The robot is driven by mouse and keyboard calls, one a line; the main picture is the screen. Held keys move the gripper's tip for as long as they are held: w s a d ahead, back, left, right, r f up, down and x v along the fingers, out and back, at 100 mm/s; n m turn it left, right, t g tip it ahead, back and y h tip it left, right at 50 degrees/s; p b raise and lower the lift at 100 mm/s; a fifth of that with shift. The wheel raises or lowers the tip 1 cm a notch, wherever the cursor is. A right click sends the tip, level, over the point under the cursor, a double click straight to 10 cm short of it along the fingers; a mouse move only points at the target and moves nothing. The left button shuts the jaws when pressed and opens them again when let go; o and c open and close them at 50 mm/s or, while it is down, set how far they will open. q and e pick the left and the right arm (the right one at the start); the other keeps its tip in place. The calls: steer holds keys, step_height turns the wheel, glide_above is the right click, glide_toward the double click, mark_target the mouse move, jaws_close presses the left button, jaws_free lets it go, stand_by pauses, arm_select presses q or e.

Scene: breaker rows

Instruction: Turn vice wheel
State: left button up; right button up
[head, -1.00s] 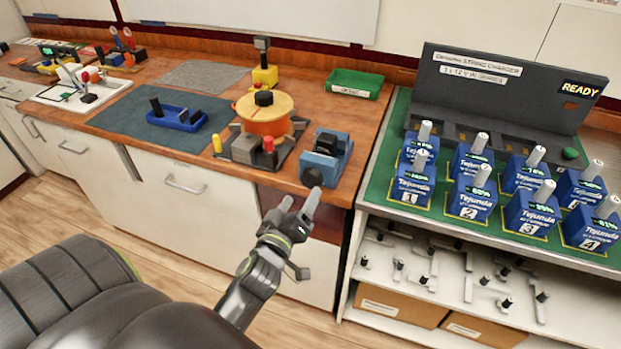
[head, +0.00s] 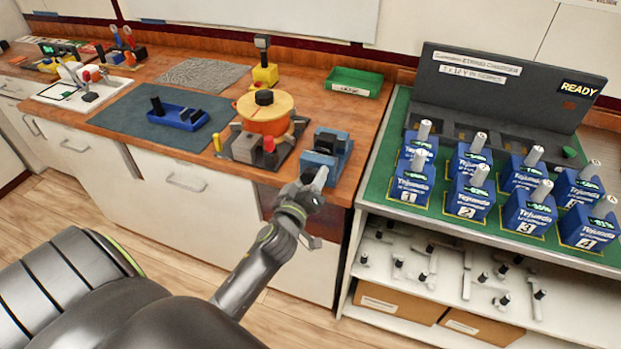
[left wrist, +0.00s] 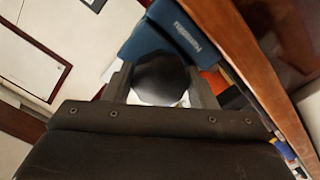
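The vice (head: 328,152), blue and dark grey, sits at the right front corner of the wooden bench. Its blue body also shows at the top of the left wrist view (left wrist: 165,35). Its round black wheel (left wrist: 160,78) faces the bench's front and is mostly covered by my gripper in the head view. My left gripper (head: 315,178) is at the wheel, one finger on each side of it. The fingers are spread; whether they touch the wheel's rim is not clear. My right gripper is not in view.
Left of the vice is a dark plate with an orange round pot (head: 264,112). A green tray (head: 354,82) stands behind. To the right, a green-topped stand (head: 380,185) holds several blue battery packs beside a charger marked READY (head: 500,95). The floor in front is clear.

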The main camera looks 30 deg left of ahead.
arm_select(q)
steer(key=c, duration=0.5)
